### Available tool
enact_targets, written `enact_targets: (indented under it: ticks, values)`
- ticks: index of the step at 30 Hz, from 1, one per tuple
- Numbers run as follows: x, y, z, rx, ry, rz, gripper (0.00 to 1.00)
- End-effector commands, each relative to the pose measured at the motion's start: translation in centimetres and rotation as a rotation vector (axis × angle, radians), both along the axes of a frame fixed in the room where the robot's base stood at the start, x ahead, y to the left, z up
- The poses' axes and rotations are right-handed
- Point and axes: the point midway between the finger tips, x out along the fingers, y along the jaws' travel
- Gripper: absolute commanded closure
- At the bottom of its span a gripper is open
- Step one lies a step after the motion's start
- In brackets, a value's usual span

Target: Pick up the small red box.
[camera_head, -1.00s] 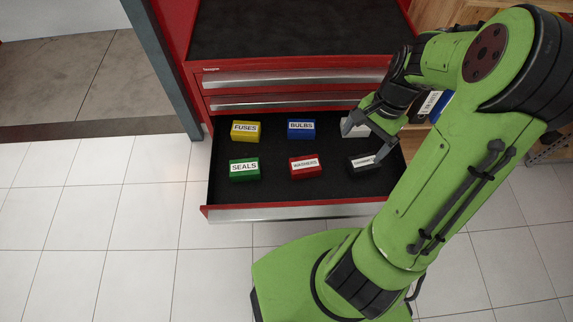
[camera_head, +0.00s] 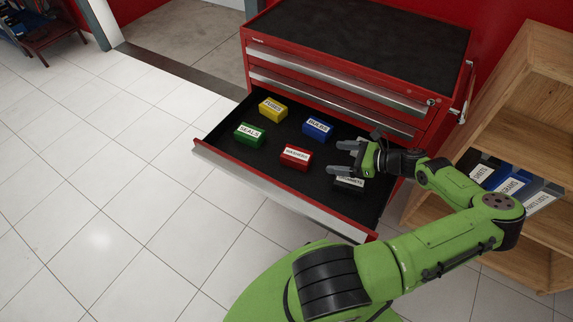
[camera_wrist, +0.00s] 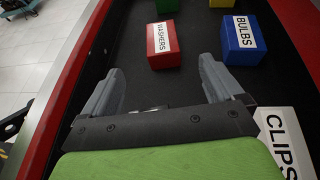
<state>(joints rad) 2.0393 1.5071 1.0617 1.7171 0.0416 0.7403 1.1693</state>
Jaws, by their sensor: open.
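The small red box (camera_head: 295,157), labelled WASHERS, sits in the open drawer (camera_head: 300,195) in the head view. In the wrist view the red box (camera_wrist: 163,46) lies ahead of the fingers, a little above the middle of the gap. My gripper (camera_head: 345,158) is open and empty, over the drawer to the right of the red box and apart from it. Its two fingers (camera_wrist: 158,84) show spread in the wrist view.
Nearby in the drawer are a blue BULBS box (camera_head: 317,128), a green SEALS box (camera_head: 249,135), a yellow FUSES box (camera_head: 272,109) and a dark box (camera_head: 349,184), partly hidden. A wooden shelf (camera_head: 545,75) stands right.

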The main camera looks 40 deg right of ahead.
Motion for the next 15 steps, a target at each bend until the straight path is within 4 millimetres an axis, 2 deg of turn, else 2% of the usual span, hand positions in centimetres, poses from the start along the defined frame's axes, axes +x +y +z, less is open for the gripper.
enact_targets:
  ticks: [2,12,15]
  values:
    - [0.6,0.3,-0.4,0.005,-0.004,-0.003,0.06]
    - [7.3,3.8,-3.7,0.003,-0.003,0.002,0.06]
    - [8.3,4.4,-4.1,0.002,-0.001,0.000,0.06]
